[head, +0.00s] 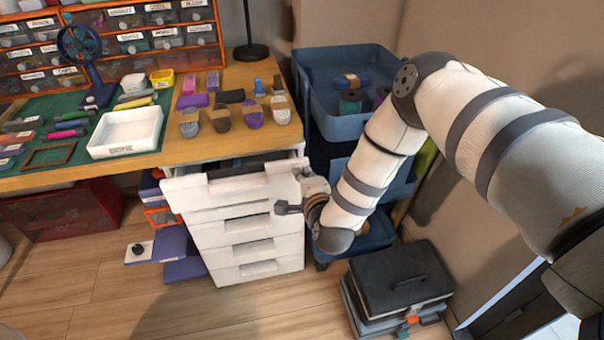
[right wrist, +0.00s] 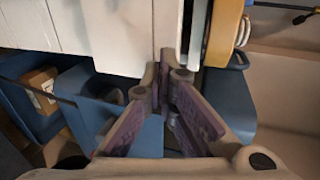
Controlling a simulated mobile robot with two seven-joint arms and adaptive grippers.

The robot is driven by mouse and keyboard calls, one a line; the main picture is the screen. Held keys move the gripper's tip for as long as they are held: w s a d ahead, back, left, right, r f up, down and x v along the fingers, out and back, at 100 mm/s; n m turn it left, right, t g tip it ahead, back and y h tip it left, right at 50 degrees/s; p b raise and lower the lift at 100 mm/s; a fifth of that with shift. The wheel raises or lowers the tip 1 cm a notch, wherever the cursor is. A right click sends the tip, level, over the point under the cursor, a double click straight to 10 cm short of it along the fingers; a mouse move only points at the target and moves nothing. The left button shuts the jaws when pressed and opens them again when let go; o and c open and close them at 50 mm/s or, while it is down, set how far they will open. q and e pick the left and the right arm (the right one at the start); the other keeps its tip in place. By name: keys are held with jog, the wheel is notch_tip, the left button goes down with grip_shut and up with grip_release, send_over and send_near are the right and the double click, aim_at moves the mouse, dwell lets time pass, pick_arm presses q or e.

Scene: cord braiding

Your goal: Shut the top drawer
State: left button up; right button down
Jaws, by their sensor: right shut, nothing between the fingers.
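The white drawer unit (head: 250,235) stands under the wooden desk. Its top drawer (head: 228,188) is pulled partly out, with a dark gap showing behind its front; the drawers below look closed. My right gripper (head: 290,207) is at the right side of the unit, just below the top drawer's front. Its fingers are shut and empty. In the right wrist view the closed fingertips (right wrist: 160,82) are close to the white panels (right wrist: 110,35) of the unit; I cannot tell whether they touch. My left gripper is not in view.
A blue cart (head: 345,125) stands close to the right of the drawers, behind my right arm. Black cases (head: 400,280) sit on the floor at lower right. The desk (head: 260,140) holds a white tray (head: 127,131) and several cords. The floor before the unit is clear.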

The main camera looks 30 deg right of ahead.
aim_at(299, 162)
jog(key=shift+w+d, duration=0.1)
jog(key=shift+w, duration=0.25)
jog(key=x, duration=0.1)
jog(key=b+x, duration=0.1)
jog(key=x, duration=0.1)
jog(key=r+x, duration=0.1)
jog(key=shift+w+d+f+b, duration=0.15)
jog(key=shift+w+d+b, duration=0.05)
jog(key=shift+w+b, duration=0.25)
jog(key=shift+w+d, duration=0.1)
jog(key=shift+w, duration=0.15)
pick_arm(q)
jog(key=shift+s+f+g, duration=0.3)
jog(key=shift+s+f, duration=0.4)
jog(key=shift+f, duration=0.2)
pick_arm(e)
jog(key=shift+r, duration=0.25)
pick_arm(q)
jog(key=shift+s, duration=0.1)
